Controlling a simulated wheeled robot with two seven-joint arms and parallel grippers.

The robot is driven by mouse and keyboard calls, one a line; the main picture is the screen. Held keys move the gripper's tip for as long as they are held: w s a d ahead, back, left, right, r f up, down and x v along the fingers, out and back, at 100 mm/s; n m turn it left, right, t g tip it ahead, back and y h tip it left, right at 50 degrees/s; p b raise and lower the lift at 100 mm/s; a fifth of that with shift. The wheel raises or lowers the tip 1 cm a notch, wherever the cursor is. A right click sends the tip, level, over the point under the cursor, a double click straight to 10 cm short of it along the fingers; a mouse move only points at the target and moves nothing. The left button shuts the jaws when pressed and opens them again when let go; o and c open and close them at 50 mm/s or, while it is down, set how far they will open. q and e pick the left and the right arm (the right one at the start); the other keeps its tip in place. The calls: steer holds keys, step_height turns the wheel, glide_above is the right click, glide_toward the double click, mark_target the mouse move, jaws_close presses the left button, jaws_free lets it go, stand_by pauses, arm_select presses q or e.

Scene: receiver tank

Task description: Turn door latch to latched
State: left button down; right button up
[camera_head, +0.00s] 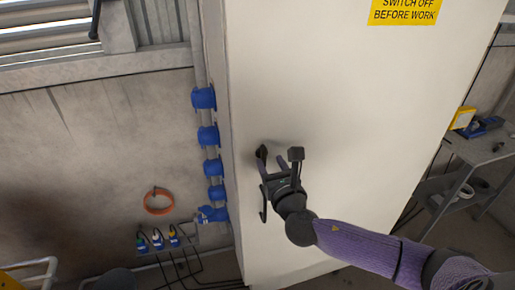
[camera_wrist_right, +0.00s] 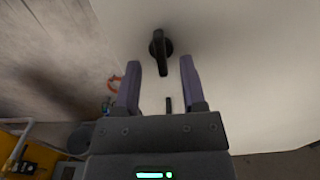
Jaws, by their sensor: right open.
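The door latch is a black knob with a bar grip on a round base, on the pale cabinet door (camera_head: 330,80). In the wrist view the latch (camera_wrist_right: 159,48) shows its bar about upright, between and just past my fingertips. In the head view the latch (camera_head: 261,152) is small and dark, partly hidden by my fingers. My right gripper (camera_head: 272,162) is open and empty in front of the door; its two purple fingers (camera_wrist_right: 160,64) stand either side of the latch's line, with no contact visible. My left gripper is not in view.
A black bar handle (camera_head: 262,204) sits on the door below the latch. A grey pipe with blue fittings (camera_head: 208,136) runs along the left of the cabinet. An orange ring (camera_head: 158,200) hangs on the wall. A grey table (camera_head: 480,150) stands at right.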

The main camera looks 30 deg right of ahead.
mark_target(265, 154)
steer(key=x, duration=0.4)
steer(key=shift+w, duration=0.25)
jaws_close()
steer(key=shift+s+a, duration=0.1)
steer(key=shift+s, duration=0.05)
steer(key=shift+f, duration=0.1)
